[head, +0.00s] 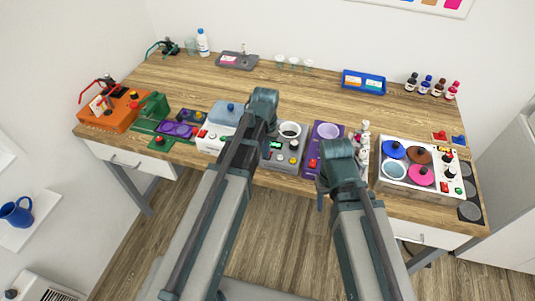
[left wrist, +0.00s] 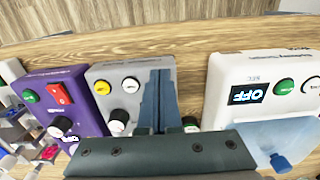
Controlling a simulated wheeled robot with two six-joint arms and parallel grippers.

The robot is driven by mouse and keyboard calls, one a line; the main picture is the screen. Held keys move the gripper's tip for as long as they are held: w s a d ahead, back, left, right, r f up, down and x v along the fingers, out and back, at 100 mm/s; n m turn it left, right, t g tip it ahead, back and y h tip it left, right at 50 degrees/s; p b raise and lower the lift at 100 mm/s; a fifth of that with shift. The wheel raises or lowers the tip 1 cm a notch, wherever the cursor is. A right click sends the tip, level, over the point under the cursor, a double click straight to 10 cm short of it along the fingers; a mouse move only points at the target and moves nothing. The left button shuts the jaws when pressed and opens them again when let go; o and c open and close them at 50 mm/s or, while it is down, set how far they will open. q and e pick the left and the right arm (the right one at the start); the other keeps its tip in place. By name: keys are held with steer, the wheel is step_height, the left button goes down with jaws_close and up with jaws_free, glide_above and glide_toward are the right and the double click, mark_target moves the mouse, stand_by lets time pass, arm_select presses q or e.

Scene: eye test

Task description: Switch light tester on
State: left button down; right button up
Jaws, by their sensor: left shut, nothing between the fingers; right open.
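I cannot read which device is the light tester. A grey device (head: 287,164) with a dark round cup, buttons and knobs stands at the table's front; it also shows in the left wrist view (left wrist: 140,72). Left of it is a white device (head: 209,142) with a blue lid; in the left wrist view its display (left wrist: 246,94) reads OFF, beside a green button (left wrist: 284,87). My left gripper (head: 268,121) is shut and empty over the grey device; its fingers (left wrist: 160,100) hide part of that panel. My right gripper (head: 331,172) is open near the purple device (head: 312,160).
A white device with coloured discs (head: 408,187) stands at the right and an orange device (head: 112,115) at the left. Small bottles (head: 363,145) stand right of my right gripper. A blue tray (head: 364,83) lies at the back. The table's middle (head: 310,95) is mostly clear.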

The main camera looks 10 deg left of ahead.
arm_select(q)
steer(key=shift+f+b, duration=0.3)
steer(key=shift+f, duration=0.05)
steer(key=shift+r, duration=0.1)
step_height(320, 180, up, 7)
steer(key=p, duration=0.7)
stand_by(0.4)
steer(key=s+d+f+m+y+b, duration=0.1)
steer(key=s+d+f+m+b, duration=0.2)
steer(key=s+d, duration=0.7)
steer(key=s+f+b, duration=0.1)
steer(key=s, duration=0.3)
steer(key=shift+s+d, duration=0.15)
steer(key=shift+d, duration=0.1)
steer(key=shift+a+f, duration=0.1)
steer(key=shift+a, duration=0.05)
